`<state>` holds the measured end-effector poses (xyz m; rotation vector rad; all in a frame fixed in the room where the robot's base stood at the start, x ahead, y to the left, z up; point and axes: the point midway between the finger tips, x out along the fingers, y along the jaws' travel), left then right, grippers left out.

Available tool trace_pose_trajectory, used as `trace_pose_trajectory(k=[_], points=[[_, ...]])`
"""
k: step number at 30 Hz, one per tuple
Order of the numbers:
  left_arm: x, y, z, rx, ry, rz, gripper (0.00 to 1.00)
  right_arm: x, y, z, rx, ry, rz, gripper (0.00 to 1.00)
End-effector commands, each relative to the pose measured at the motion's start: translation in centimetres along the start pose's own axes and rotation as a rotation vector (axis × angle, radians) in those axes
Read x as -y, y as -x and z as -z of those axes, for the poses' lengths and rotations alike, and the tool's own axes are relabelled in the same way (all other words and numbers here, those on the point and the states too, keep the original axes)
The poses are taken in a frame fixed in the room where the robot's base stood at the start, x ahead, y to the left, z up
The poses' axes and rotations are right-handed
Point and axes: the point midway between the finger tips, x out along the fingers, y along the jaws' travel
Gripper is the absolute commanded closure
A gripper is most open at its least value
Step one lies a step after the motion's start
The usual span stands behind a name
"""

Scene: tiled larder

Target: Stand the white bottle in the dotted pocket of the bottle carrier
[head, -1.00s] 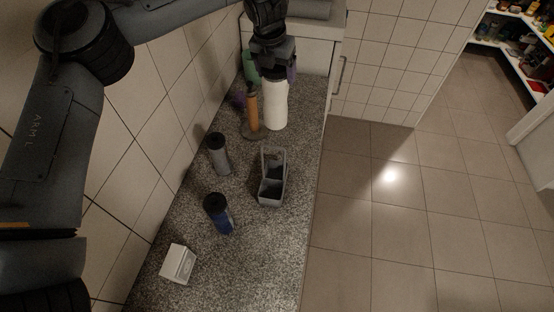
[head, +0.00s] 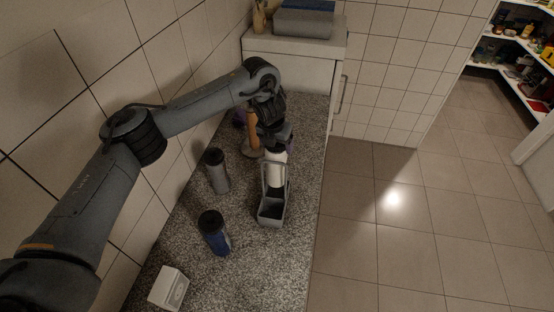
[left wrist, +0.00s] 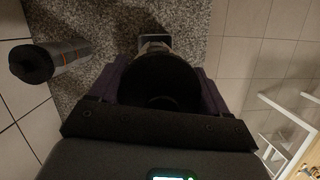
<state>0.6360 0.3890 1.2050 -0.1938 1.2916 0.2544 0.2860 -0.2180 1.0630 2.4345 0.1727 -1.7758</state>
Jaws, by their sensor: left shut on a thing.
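The white bottle (head: 277,172) is upright in my left gripper (head: 275,146), which is shut on its top. In the head view the bottle is at the back part of the grey bottle carrier (head: 272,213), partly behind the carrier's handle. I cannot tell whether its base is inside a pocket or above it. The carrier's front pocket looks empty and dark. No dots can be made out on either pocket. In the left wrist view the bottle's dark top (left wrist: 160,84) fills the middle between the fingers and hides most of what is below. My right gripper is out of view.
A grey tumbler (head: 217,172) and a blue one (head: 214,234) stand left of the carrier, with a white box (head: 169,288) nearer. A wooden-handled object (head: 253,135) stands behind. The speckled counter (head: 262,270) is clear in front; its right edge is close to the carrier.

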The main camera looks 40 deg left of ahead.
Motion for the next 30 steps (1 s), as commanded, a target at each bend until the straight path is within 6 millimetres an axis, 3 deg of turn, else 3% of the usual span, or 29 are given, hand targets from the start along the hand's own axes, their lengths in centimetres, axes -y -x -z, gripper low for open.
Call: trace_pose_trajectory(k=[11, 19, 30], points=[[0.0, -2.1, 0.6, 0.001, -0.001, 0.001, 0.9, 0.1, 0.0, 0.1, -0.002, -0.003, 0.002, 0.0], [0.0, -5.0, 1.4, 0.0, 0.0, 0.0, 0.9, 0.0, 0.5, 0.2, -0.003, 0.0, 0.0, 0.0], [0.1, -5.5, 1.4, 0.002, -0.001, 0.001, 0.9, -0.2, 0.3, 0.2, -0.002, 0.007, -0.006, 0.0]])
